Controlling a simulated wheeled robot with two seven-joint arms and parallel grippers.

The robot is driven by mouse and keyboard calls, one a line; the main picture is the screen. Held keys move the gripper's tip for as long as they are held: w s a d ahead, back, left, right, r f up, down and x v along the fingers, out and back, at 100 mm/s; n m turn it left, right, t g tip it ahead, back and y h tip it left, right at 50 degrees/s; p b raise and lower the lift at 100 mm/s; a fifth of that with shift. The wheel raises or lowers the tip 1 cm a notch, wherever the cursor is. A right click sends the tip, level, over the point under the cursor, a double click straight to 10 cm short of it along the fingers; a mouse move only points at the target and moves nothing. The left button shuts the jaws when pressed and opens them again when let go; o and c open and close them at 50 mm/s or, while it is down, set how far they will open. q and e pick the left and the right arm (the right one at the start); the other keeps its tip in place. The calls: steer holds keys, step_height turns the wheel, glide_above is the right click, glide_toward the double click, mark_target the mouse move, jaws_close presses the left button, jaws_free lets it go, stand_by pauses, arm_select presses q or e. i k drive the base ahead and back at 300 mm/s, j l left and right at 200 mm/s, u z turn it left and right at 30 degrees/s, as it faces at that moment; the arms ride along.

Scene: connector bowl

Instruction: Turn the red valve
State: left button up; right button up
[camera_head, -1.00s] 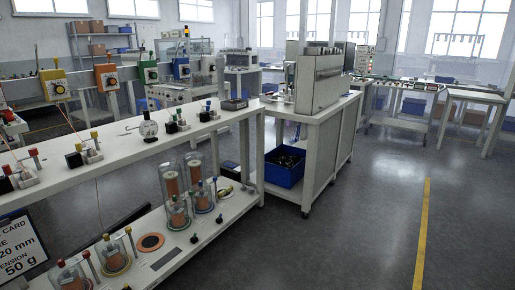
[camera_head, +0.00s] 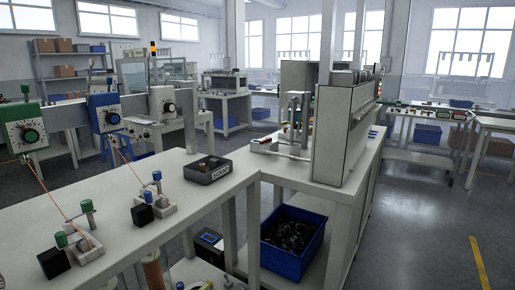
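I cannot make out a red valve for certain in the head view. A small reddish part (camera_head: 266,141) shows on a white fixture (camera_head: 292,128) on the bench beside the tall grey machine; it is too small to tell what it is. Neither of my grippers is in view.
A long white bench (camera_head: 150,222) at left carries green- and blue-knobbed clamps, black blocks and a grey tray (camera_head: 207,170). A blue bin (camera_head: 292,243) of dark parts sits below the machine bench (camera_head: 345,165). Open floor with a yellow line (camera_head: 478,262) lies at right.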

mark_target(268, 139)
steer(key=i+l+u, duration=0.4)
steer(key=i, duration=0.2)
steer(key=i+l+u, duration=0.4)
steer(key=i+l, duration=0.15)
steer(key=i+l+u, duration=0.25)
steer(key=l+u, duration=0.25)
steer(key=i+l+u, duration=0.2)
steer(key=l, duration=0.3)
steer(key=i+l+u, duration=0.1)
steer(key=l+u, duration=0.15)
steer(key=l, duration=0.1)
